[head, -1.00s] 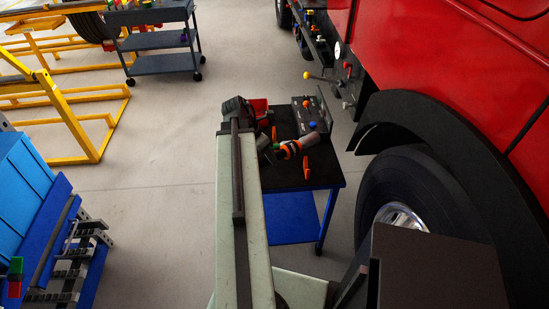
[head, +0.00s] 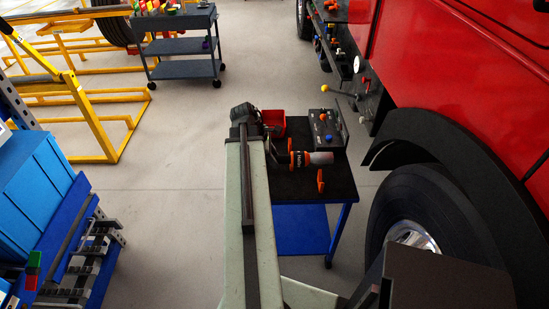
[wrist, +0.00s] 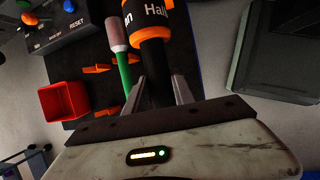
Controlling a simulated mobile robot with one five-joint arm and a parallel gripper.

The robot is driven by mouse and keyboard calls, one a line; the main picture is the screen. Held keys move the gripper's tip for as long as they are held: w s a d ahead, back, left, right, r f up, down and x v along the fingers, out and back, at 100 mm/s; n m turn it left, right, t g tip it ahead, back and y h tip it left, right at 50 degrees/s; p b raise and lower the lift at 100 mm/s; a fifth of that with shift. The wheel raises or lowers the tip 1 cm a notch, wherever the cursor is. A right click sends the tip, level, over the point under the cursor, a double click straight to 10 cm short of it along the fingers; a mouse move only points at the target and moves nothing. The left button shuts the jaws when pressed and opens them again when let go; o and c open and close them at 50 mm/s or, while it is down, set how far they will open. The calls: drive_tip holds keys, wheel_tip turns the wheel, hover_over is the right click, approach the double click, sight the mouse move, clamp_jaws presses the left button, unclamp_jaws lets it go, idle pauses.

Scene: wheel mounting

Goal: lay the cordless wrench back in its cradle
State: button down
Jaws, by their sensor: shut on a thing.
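The cordless wrench (head: 300,159), orange and black with a grey end, is over the black-topped cart in the head view. In the wrist view its lettered orange-and-black body (wrist: 155,22) runs up out of the frame. My gripper (wrist: 160,88) is shut on its black handle; in the head view my arm partly hides the grip. Orange holders, seemingly the cradle (head: 320,181), stand on the cart top near the wrench. They also show in the wrist view (wrist: 100,68), left of the wrench and apart from it. I cannot tell the wrench's height.
The cart top (head: 335,185) also carries a red bin (head: 272,122) and a button box (head: 325,130). A green rod (wrist: 125,72) shows beside the wrench. The red truck and its wheel (head: 405,220) stand close on the right. Open floor lies left.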

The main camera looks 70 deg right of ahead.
wheel_tip(320, 180, down, 7)
drive_tip(key=b, duration=0.6)
drive_tip(key=shift+s+r, duration=0.1)
drive_tip(key=shift+r, duration=0.05)
idle(0.8)
drive_tip(key=shift+f+b, duration=0.85)
drive_tip(key=shift+b, duration=0.25)
drive_tip(key=shift+f+b, duration=0.65)
drive_tip(key=shift+f, duration=0.05)
drive_tip(key=c, duration=1)
unclamp_jaws()
drive_tip(key=shift+r, duration=0.1)
drive_tip(key=shift+o, duration=0.2)
drive_tip(key=p+v, duration=0.7)
drive_tip(key=v, duration=0.1)
